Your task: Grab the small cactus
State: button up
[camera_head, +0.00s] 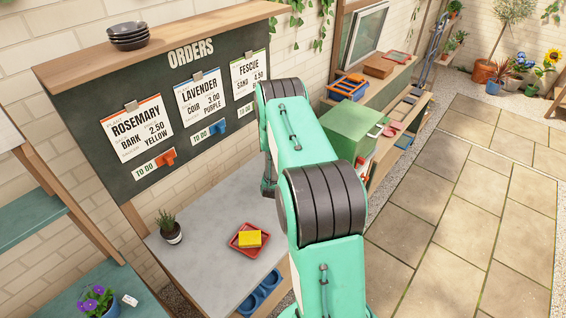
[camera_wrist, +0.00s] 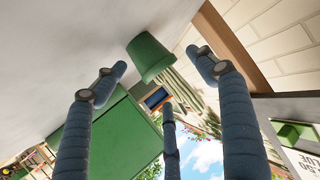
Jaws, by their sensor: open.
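The small cactus (camera_wrist: 184,92) shows in the wrist view as ribbed green stems in a green pot (camera_wrist: 150,58). That view is turned over, so the pot's base is up against the pale worktop and the stems point down the picture. My gripper (camera_wrist: 160,68) has its blue-grey fingers spread wide, with the pot and stems ahead between them. No finger clearly touches the pot. In the head view my arm hides the gripper, and I cannot make out this cactus there.
A green box (camera_wrist: 112,138) stands close to the pot; a green box (camera_head: 349,130) also shows right of my arm in the head view.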

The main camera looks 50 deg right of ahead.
jog(key=shift+x, duration=1.15)
jog(key=c, duration=1.4)
